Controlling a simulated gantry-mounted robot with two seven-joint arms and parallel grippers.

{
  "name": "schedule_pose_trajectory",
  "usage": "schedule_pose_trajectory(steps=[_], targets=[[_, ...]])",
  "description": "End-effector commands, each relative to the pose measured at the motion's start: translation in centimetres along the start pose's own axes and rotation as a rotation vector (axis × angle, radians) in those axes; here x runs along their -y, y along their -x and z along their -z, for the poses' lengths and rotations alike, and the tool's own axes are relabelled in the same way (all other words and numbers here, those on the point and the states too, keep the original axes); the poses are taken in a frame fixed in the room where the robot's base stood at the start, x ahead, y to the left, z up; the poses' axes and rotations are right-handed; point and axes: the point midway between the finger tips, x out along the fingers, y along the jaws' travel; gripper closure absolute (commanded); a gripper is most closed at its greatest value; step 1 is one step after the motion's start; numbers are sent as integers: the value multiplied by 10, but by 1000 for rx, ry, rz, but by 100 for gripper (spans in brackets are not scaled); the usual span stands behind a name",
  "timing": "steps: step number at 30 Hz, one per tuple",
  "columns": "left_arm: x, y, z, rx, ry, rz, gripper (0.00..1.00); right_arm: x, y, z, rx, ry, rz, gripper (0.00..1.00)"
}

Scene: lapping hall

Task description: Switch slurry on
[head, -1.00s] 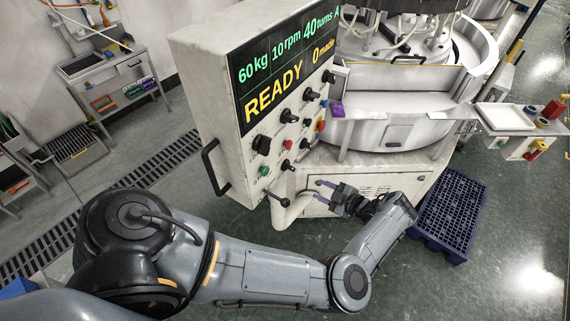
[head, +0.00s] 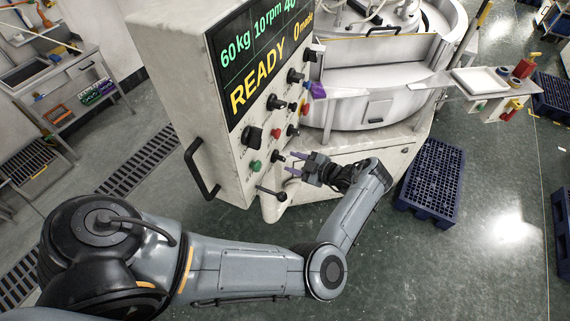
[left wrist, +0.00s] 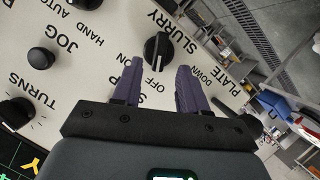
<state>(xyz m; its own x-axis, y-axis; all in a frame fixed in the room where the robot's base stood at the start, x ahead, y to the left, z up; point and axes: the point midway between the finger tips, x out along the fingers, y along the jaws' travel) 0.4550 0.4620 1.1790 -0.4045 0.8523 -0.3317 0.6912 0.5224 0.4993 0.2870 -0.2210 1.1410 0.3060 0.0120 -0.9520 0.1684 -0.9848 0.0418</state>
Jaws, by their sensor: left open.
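The slurry switch (left wrist: 158,47) is a black rotary knob with a white line, beside the printed word SLURRY on the pale panel. OFF is printed near it on the gripper side; other lettering there is partly hidden by a finger. In the left wrist view my open left gripper (left wrist: 159,68) has one purple finger on each side of the line to the knob, with nothing held. In the head view the left gripper (head: 291,163) is close in front of the lower panel, by a black knob (head: 279,157). I cannot tell whether the fingers touch it. My right gripper is not in view.
The control panel (head: 165,75) carries several knobs, a green button (head: 256,167), a lever (head: 270,193) and a side handle (head: 200,168). Its display reads READY. The round lapping machine (head: 350,115) stands behind. A blue pallet (head: 432,180) lies on the floor at right.

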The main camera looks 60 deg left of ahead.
Motion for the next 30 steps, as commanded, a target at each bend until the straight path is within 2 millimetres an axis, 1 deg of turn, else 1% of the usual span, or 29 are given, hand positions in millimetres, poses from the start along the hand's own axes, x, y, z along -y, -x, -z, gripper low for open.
schedule_pose_trajectory(steps=[1, 3, 4, 9, 15, 21, 22, 23, 30], targets=[[3, -11, -3, -4, 2, 0, 57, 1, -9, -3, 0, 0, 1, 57], [2, -21, -3, -2, 2, -2, 57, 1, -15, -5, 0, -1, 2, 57], [-2, -22, 3, -3, 0, -2, 57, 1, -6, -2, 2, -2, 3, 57], [-2, -36, 2, -1, 0, -1, 57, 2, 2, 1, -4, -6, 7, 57], [-1, -42, 1, 0, -1, -2, 57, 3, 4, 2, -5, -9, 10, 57], [-1, -42, 0, 1, 0, -1, 57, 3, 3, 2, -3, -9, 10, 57], [-1, -42, 0, 1, 0, -1, 59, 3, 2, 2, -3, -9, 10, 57], [-1, -42, 0, 1, 0, -1, 64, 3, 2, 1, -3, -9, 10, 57], [-1, -42, 1, 0, 0, -1, 100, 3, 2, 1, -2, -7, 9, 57]])
